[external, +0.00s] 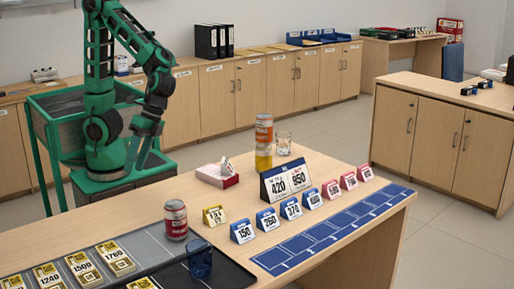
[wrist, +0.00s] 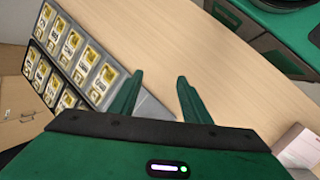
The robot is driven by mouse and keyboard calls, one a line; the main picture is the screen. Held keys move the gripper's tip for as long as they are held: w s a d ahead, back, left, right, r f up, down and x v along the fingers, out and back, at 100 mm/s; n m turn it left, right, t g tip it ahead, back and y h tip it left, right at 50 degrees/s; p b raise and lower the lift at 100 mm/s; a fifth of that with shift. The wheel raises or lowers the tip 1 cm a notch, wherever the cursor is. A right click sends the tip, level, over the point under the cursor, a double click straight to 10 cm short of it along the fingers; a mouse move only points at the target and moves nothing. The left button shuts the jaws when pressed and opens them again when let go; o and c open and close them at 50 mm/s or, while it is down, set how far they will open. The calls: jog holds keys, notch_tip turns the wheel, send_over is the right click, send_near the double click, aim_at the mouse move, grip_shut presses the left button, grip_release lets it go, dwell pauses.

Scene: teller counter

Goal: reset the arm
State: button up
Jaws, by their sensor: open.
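My arm is green and black and stands behind the counter at the left of the external view. It is folded, with its forearm hanging down and my gripper low beside the arm's base. In the wrist view my gripper (wrist: 160,77) has its two green fingers apart, with nothing between them. Bare wooden counter (wrist: 165,40) shows beyond the fingertips. My gripper is away from the cards and cans on the counter.
The counter holds a tray of yellow number cards (external: 80,267), a red can (external: 176,220), a blue cup (external: 200,260), a tissue box (external: 217,175), stacked cans (external: 264,142), a glass (external: 284,143), a large sign (external: 285,180) and a blue slot strip (external: 335,229).

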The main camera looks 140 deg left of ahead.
jog(key=s+d+r+m+y, duration=0.1)
jog(key=s+d+m+y, duration=0.1)
jog(key=s+d+m, duration=0.2)
jog(key=s+d+r+m+y, duration=0.2)
jog(key=s+d+m, duration=0.3)
jog(key=s+m, duration=0.3)
jog(key=s+y, duration=0.1)
jog(key=s, duration=0.3)
jog(key=shift+d+r+t, duration=0.15)
jog(key=shift+r+t, duration=0.1)
jog(key=shift+t, duration=0.05)
